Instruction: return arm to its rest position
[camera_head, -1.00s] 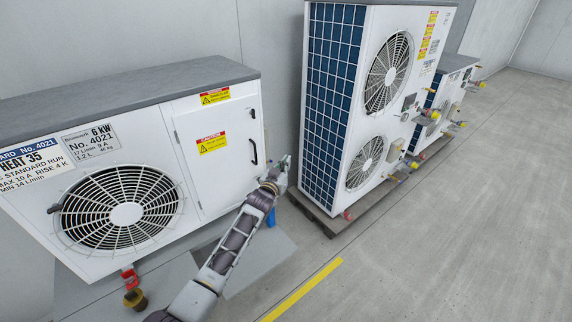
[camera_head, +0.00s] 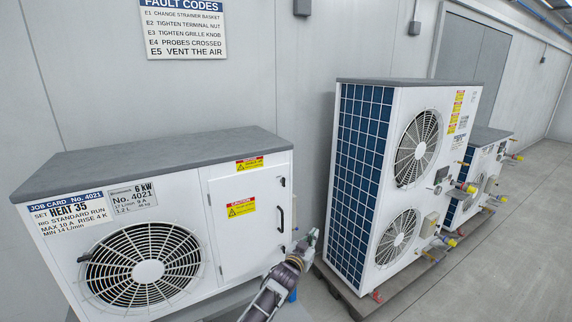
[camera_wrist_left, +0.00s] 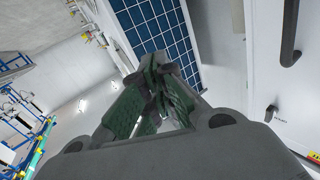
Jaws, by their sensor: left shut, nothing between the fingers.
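My left arm comes up from the bottom of the head view. Its gripper (camera_head: 306,242) is in front of the right edge of the near heat pump unit (camera_head: 243,225), close to that unit's door handle. In the left wrist view the gripper's fingers (camera_wrist_left: 160,88) come together with nothing between them. A dark handle (camera_wrist_left: 290,35) on a white panel shows at the right of that view, apart from the fingers. My right gripper is not in either view.
A taller two-fan unit (camera_head: 362,190) with a blue grille side stands to the right on a dark base. A smaller unit (camera_head: 484,165) stands beyond it. A fault codes sign (camera_head: 185,28) hangs on the wall. Open grey floor (camera_head: 500,270) lies at the right.

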